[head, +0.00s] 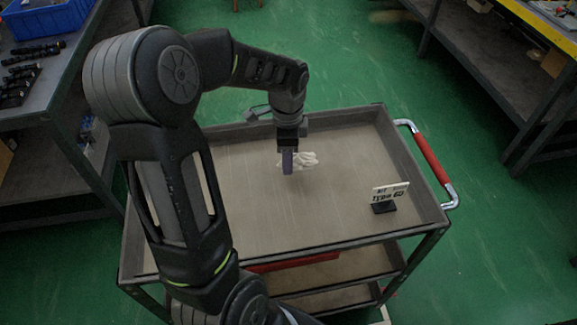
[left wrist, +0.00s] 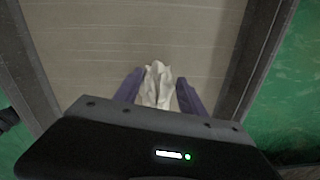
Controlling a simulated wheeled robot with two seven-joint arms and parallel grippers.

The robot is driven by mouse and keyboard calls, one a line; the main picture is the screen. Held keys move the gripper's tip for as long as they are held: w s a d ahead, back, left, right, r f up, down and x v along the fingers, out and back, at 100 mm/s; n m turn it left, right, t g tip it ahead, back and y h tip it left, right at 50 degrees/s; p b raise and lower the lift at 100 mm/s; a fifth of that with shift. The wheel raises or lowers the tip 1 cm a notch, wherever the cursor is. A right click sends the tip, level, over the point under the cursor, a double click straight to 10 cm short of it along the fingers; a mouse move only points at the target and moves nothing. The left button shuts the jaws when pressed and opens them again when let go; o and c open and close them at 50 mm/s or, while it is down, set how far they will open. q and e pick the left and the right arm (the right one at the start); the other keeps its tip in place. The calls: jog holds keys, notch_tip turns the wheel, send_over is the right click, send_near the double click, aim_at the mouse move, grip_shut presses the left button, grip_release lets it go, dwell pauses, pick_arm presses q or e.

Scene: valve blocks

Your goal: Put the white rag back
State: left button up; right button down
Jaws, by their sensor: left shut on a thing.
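The white rag (head: 308,160) is a crumpled cloth at the far middle of the cart's grey top tray (head: 330,215). My left gripper (head: 288,170) points straight down at it, with its fingers in front of part of the rag. In the left wrist view the rag (left wrist: 158,84) sits between the two purple fingers of my left gripper (left wrist: 158,92), which is shut on it. I cannot tell whether the rag touches the tray floor. My right gripper is not in view.
A small sign (head: 390,195) on a black base stands at the tray's right. The cart has a red handle (head: 431,158) on the right. A workbench (head: 60,90) with a blue bin (head: 48,18) stands at the left, and shelving (head: 490,65) at the right. Most of the tray is bare.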

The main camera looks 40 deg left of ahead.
pick_arm(q)
jog(key=shift+f, duration=0.25)
jog(key=shift+f, duration=1.8)
jog(key=shift+f, duration=0.15)
jog(key=o, duration=1.5)
jog(key=shift+c, duration=0.2)
notch_tip(320, 180, up, 12)
jog(key=shift+s+d+r, duration=0.15)
jog(key=shift+r, duration=0.05)
